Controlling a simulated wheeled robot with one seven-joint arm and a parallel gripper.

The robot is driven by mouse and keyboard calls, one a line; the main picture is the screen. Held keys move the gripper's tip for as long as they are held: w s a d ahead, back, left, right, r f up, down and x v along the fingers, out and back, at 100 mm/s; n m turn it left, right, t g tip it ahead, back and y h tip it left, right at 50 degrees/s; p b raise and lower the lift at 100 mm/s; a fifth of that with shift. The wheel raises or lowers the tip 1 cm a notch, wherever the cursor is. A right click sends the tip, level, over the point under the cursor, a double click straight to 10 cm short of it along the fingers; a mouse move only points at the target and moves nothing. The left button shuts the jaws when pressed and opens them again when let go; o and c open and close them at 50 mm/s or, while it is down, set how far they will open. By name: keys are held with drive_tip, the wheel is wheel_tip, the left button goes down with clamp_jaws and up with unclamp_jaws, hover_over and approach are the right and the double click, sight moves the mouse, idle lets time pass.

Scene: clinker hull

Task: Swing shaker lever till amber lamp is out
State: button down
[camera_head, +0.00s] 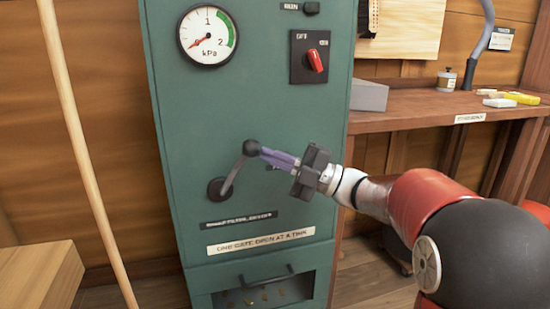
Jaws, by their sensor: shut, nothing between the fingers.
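The shaker lever (232,174) is a grey crank on the front of a green cabinet. It rises from a dark round hub (217,190) up and right to a black ball knob (251,147). My gripper (266,154) comes in from the right, its purple fingers shut and empty, with the tips right at the knob's right side. I cannot tell whether they touch it. No lit amber lamp shows in this view; the cabinet's top is cut off.
The cabinet (180,110) also carries a kPa gauge (208,37), a red rotary switch (315,61) and a low open tray slot (265,293). A wooden pole (85,150) leans at left. A workbench (425,108) stands at right, behind my arm.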

drive_tip(key=s+a+r+n+h+p, duration=0.1)
drive_tip(key=s+a+r+h+p, duration=0.1)
drive_tip(key=a, duration=0.4)
drive_tip(key=s+a+r+n+g+h+p, duration=0.1)
drive_tip(key=s+a+r+n+h+p, duration=0.1)
drive_tip(key=a+h+p, duration=0.2)
drive_tip(key=shift+a+r+n+p, duration=0.15)
drive_tip(key=shift+a+n+p, duration=0.25)
drive_tip(key=shift+a, duration=1.3)
drive_tip(key=shift+a+g, duration=0.15)
drive_tip(key=shift+g, duration=0.15)
drive_tip(key=shift+s+r, duration=0.1)
